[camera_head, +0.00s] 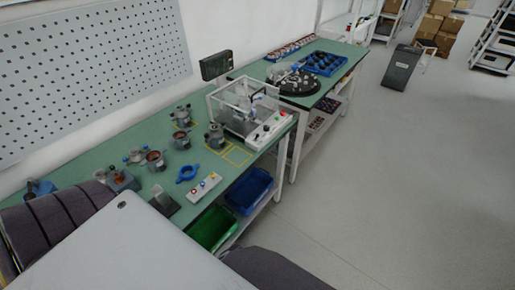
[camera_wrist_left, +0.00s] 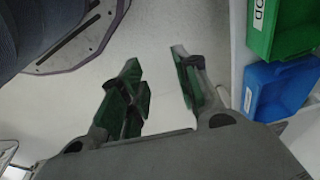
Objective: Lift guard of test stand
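The test stand (camera_head: 266,133) is a white unit with a button panel, at the far end of the near green bench in the head view. Its clear guard (camera_head: 226,97) is a framed box over the stand and looks lowered. In the left wrist view my left gripper (camera_wrist_left: 156,62) is open, with green-padded fingers apart and only pale floor between them. It is away from the stand, near the bins under the bench. My right gripper is in neither view.
Motor parts, a blue ring (camera_head: 187,173) and a button box (camera_head: 204,186) lie on the near bench (camera_head: 130,143). Below are a blue bin (camera_head: 249,190) and a green bin (camera_head: 213,228), also close right of my left gripper.

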